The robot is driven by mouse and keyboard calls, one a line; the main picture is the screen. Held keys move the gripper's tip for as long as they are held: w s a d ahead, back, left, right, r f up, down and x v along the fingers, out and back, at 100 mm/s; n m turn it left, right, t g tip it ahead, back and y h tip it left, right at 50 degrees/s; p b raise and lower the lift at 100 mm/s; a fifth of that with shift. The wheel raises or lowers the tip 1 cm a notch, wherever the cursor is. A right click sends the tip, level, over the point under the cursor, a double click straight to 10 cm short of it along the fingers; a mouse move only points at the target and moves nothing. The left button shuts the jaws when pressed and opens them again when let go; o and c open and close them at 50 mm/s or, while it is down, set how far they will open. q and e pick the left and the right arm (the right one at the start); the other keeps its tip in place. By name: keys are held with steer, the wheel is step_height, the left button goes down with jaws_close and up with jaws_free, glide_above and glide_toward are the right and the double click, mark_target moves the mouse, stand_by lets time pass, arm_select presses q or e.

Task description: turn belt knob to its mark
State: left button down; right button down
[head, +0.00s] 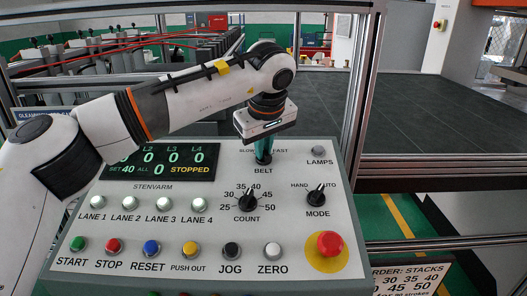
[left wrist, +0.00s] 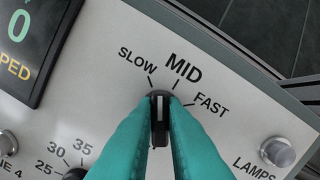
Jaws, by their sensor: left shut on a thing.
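The black belt knob (left wrist: 159,118) sits on the grey control panel, above the BELT label in the head view. SLOW, MID and FAST are printed around it, with MID in the largest letters. Its white line points up in the left wrist view, between the SLOW and MID ticks. My left gripper (head: 263,157) reaches down to it from above. Its two teal fingers (left wrist: 160,125) are shut on the knob, one on each side. They hide the knob's lower sides, and in the head view the gripper hides most of it. My right gripper is not in view.
The panel (head: 300,250) also has the COUNT knob (head: 247,200), MODE knob (head: 316,196), LAMPS button (head: 318,150) and red stop button (head: 329,244). Several coloured buttons line its lower edge. A display (head: 165,161) reads STOPPED. A metal post (head: 359,100) rises behind the panel.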

arm_select(q)
steer(key=shift+r+n+b, duration=0.1)
steer(key=shift+n+b, duration=0.3)
steer(key=shift+n, duration=1.5)
steer(key=c, duration=1.5)
jaws_free()
steer(key=shift+s+r, duration=0.1)
steer(key=shift+r, duration=0.15)
steer(key=b+v, duration=0.2)
steer(key=v, duration=0.9)
steer(key=shift+d+r+b, duration=0.15)
steer(key=shift+r+b, duration=0.1)
steer(key=shift+b, duration=0.15)
